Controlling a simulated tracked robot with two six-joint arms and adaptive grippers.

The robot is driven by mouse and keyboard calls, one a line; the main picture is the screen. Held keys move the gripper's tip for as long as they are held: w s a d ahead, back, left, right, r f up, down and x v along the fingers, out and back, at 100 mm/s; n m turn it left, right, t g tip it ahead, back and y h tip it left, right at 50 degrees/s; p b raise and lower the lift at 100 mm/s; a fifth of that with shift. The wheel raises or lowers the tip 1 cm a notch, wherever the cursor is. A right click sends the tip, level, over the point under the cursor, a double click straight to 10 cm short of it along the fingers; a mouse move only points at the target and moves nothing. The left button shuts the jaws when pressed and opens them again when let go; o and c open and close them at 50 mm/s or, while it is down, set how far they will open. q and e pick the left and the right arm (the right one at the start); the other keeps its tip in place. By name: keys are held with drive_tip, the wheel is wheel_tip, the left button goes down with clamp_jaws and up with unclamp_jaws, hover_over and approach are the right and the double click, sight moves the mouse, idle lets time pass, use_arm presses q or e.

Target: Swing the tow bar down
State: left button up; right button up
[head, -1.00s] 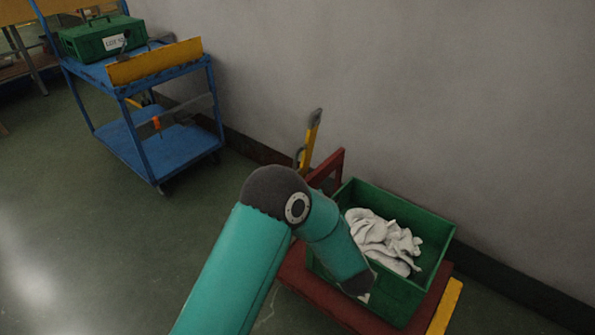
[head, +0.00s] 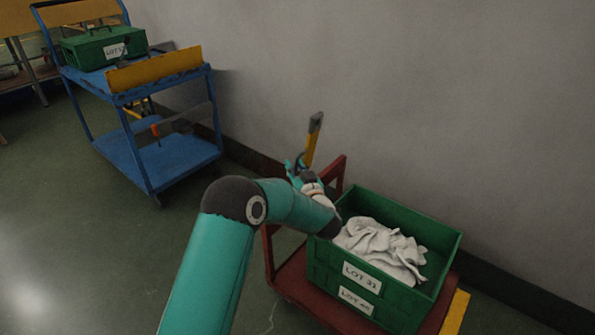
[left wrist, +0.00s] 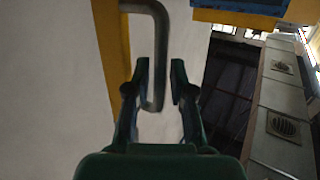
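The tow bar (head: 313,140) is a yellow bar with a grey top end. It stands nearly upright at the far end of the red cart (head: 289,276), beside the wall. In the left wrist view the yellow bar (left wrist: 113,50) runs along the left, with a bent grey handle (left wrist: 160,45) coming off it. My left gripper (head: 295,167) is at the bar's side, its fingers partly hidden. In the left wrist view its fingers (left wrist: 159,75) are apart, with the grey handle between them and a gap visible on the right. My right gripper is out of view.
A blue trolley (head: 160,160) with a green box (head: 85,48) stands at the left. The wall is close behind the bar. Floor is clear at lower left.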

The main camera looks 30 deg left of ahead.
use_arm(q)
drive_tip(key=shift+w+a, duration=0.1)
clamp_jaws()
